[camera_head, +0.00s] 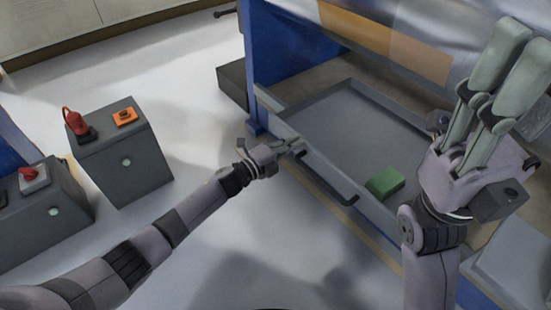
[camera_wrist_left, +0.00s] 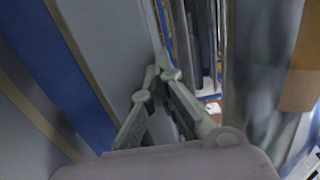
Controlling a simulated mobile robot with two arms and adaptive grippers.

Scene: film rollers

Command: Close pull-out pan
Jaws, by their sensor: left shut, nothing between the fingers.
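The grey pull-out pan (camera_head: 345,108) extends from under the machine, with a dark bar handle (camera_head: 325,180) along its front wall. A green block (camera_head: 385,182) lies inside the pan. My left gripper (camera_head: 299,147) is shut and empty at the pan's front edge, near the handle's left end; I cannot tell whether it touches. In the left wrist view its two fingertips (camera_wrist_left: 163,73) meet, with the pan's grey surface beside them. My right gripper (camera_head: 517,55) is raised over the pan's right side, its two fingers pointing up with a narrow gap between them, empty.
The machine's blue frame (camera_head: 262,50) and shiny roller with an orange-brown strip (camera_head: 400,45) stand above the pan. Two grey control boxes (camera_head: 125,160) (camera_head: 40,218) with red switches stand on the left.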

